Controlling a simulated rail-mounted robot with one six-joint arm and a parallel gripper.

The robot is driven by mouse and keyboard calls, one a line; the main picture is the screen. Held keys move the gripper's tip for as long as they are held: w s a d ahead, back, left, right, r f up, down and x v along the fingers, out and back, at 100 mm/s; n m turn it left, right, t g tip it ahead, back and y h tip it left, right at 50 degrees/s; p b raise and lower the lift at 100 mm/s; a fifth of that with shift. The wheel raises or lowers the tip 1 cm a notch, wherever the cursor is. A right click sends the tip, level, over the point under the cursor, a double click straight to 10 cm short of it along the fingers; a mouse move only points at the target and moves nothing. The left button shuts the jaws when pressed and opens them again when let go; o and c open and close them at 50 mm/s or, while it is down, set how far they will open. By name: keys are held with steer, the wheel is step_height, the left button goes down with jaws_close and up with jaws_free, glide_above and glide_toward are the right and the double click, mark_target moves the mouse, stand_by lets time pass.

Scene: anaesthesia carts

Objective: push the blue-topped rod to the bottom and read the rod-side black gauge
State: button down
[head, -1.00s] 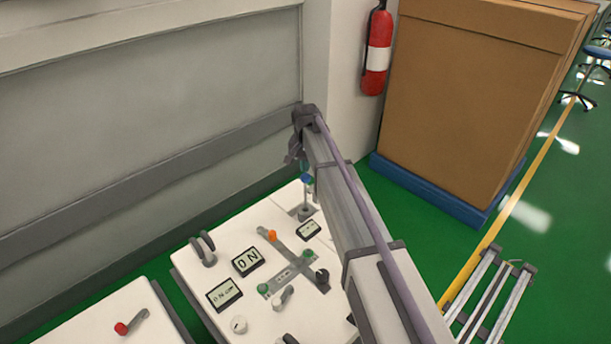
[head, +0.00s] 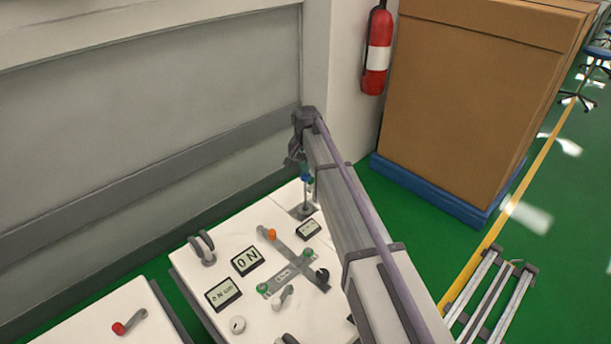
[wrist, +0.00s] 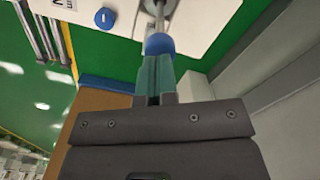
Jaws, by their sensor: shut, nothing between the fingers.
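The blue-topped rod (head: 306,198) stands upright on a grey base at the far end of the white cart top. Its blue top (wrist: 160,44) lies right at the tips of my gripper (wrist: 156,62) in the wrist view; I cannot tell whether they touch. My gripper is shut and empty, pointing down above the rod. In the head view it is small and partly hidden by my arm. The black gauge nearest the rod (head: 308,229) has a light display, too small to read. Part of a black-framed display (wrist: 62,4) shows at the wrist view's top edge.
Two larger black gauges (head: 247,261) sit farther left on the cart. Orange and green knobs (head: 271,234) and grey levers stand around a grey cross-shaped plate. A wall (head: 150,100) runs behind. A cardboard box (head: 470,100) on a blue pallet stands to the right.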

mark_target(305, 177)
steer(key=shift+f+b, duration=2.3)
steer(key=shift+f, duration=0.1)
stand_by(0.4)
step_height(305, 177, up, 7)
steer(key=p, duration=0.7)
steer(key=shift+r, duration=0.15)
steer(key=shift+s+n, duration=0.15)
steer(key=shift+n, duration=0.35)
steer(key=s+d+r+n+p, duration=0.1)
steer(key=s+d+r+p, duration=0.2)
steer(key=s, duration=0.8)
steer(key=s+d+r+n+p, duration=0.1)
steer(key=s+d+r+p, duration=0.2)
steer(key=s, duration=0.8)
steer(key=s+d+r+n+p, duration=0.1)
steer(key=s+d+r+p, duration=0.3)
steer(key=s, duration=0.7)
steer(key=shift+r+p, duration=0.4)
steer(key=shift+p, duration=0.15)
